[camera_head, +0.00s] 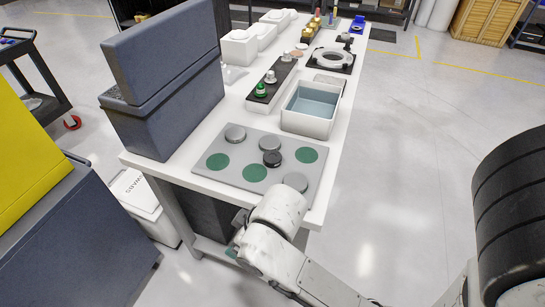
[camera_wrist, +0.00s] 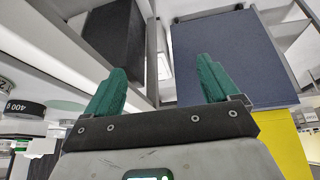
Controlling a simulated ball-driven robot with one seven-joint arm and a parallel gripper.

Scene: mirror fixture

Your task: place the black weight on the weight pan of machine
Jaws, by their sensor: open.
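The black weight (camera_head: 272,159) is a small dark disc with a raised top. It sits on the grey plate (camera_head: 238,178) at the table's near end, among grey discs and green circles. A dark disc marked 400 g (camera_wrist: 24,108) shows at the left of the wrist view; I cannot tell whether it is the same weight. My gripper (camera_wrist: 160,82) has two green fingers spread apart with nothing between them. In the head view it is low beside the table's near edge, partly hidden by my wrist. I cannot tell which thing is the machine's weight pan.
A large dark grey case (camera_head: 165,90) stands on the table left of the plate. A white tray (camera_head: 308,122) with a blue-grey inside lies behind the plate. A black strip (camera_head: 272,80) holds small parts, and a ring-shaped fixture (camera_head: 332,61) is farther back. The floor to the right is clear.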

